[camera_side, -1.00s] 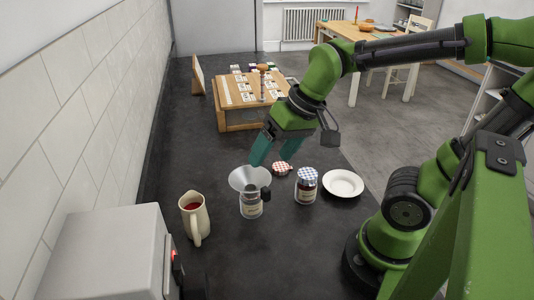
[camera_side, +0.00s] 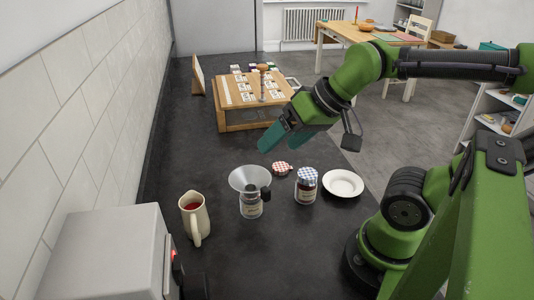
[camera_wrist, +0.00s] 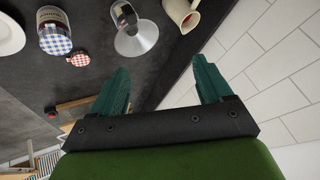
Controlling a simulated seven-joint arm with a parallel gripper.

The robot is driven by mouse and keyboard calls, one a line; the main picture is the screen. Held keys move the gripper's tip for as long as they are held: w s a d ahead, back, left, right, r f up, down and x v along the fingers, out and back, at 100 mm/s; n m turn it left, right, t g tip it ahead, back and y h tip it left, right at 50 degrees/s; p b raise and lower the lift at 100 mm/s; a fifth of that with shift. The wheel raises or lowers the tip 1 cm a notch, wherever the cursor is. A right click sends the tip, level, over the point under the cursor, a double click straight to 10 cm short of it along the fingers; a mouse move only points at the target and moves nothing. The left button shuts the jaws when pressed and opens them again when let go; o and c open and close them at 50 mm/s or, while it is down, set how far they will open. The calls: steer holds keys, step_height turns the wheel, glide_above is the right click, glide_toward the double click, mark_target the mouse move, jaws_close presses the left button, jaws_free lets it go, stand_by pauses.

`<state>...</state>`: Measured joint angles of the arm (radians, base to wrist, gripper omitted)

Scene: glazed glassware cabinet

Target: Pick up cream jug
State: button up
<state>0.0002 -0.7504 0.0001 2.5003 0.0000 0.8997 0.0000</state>
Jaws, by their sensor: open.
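The cream jug (camera_side: 195,217) stands upright on the dark counter at the left, with red contents showing at its mouth and its handle toward the camera. In the wrist view the jug (camera_wrist: 182,13) is at the top edge, right of centre, partly cut off. My gripper (camera_side: 280,142) is open and empty above the counter, beyond the jars and away from the jug. Its two teal fingers (camera_wrist: 160,80) are spread apart in the wrist view with nothing between them.
A funnel (camera_side: 250,179) sits on a glass jar (camera_side: 251,208) right of the jug. A lidded jar (camera_side: 306,188), a loose checked lid (camera_side: 282,168) and a white plate (camera_side: 343,184) stand further right. A grey appliance (camera_side: 105,255) is in front of the jug. A tiled wall is left.

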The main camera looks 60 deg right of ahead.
steer(key=c, duration=0.6)
steer(key=shift+c, duration=0.2)
